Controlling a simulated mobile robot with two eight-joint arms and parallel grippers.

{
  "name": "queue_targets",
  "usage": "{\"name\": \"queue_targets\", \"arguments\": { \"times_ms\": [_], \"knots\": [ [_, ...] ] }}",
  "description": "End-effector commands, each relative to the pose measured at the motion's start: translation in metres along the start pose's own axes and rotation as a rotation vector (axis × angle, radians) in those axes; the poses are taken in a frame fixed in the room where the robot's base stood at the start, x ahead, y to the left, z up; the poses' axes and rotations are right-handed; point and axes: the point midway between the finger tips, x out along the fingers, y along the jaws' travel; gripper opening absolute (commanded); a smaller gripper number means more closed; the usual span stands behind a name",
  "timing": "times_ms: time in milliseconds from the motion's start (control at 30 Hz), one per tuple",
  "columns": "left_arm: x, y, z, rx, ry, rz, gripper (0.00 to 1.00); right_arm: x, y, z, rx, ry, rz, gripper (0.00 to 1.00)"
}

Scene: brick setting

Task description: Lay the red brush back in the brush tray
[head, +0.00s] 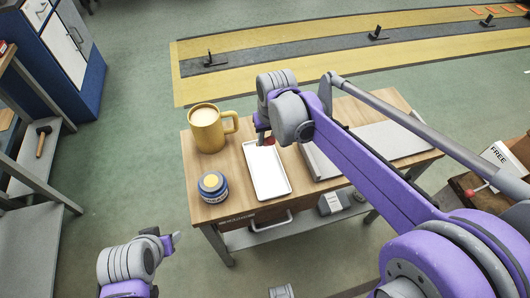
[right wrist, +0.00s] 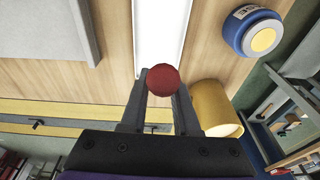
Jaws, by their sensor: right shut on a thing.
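The red brush shows as a small red patch (head: 269,141) at the far end of the white brush tray (head: 267,175) in the head view. In the right wrist view its round red end (right wrist: 163,80) sits between the fingertips, and the rest of it is hidden. My right gripper (head: 262,138) is shut on the brush, over the tray's far end; it also shows in the right wrist view (right wrist: 160,98). I cannot tell whether the brush touches the tray (right wrist: 160,40). The tray looks empty otherwise. My left gripper (head: 176,237) is off the table's front left, away from the tray; its jaws are unclear.
A yellow mug (head: 207,132) stands left of the tray's far end. A blue jar with a yellow lid (head: 213,185) stands left of its near end. A grey flat piece (head: 395,140) lies on the table's right, partly behind my right arm. Bare wood lies between.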

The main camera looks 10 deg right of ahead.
Motion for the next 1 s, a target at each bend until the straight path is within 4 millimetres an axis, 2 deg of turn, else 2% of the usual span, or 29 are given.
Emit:
{"name": "queue_targets", "arguments": {
  "times_ms": [100, 267, 467, 900, 933, 1000],
  "knots": [
    [0.002, 0.000, 0.002, 0.000, -0.001, 0.000, 0.50, 0.019, 0.001, 0.003, 0.000, 0.000, 0.000, 0.00],
    [0.002, 0.000, 0.002, 0.000, -0.002, 0.000, 0.50, 0.034, 0.001, 0.006, 0.000, 0.000, 0.000, 0.00],
    [0.004, 0.000, 0.004, 0.000, -0.003, 0.000, 0.50, 0.060, 0.002, 0.011, 0.000, 0.000, 0.000, 0.00],
    [0.007, 0.000, 0.007, 0.000, -0.005, 0.000, 0.50, 0.068, 0.002, 0.013, 0.000, 0.000, 0.000, 0.00],
    [0.006, 0.000, 0.006, 0.000, -0.005, 0.000, 0.50, 0.067, 0.002, 0.012, 0.000, 0.000, 0.000, 0.35],
    [0.006, 0.000, 0.006, 0.000, -0.005, 0.000, 0.50, 0.067, 0.002, 0.012, 0.000, 0.000, 0.000, 0.47]
  ]
}}
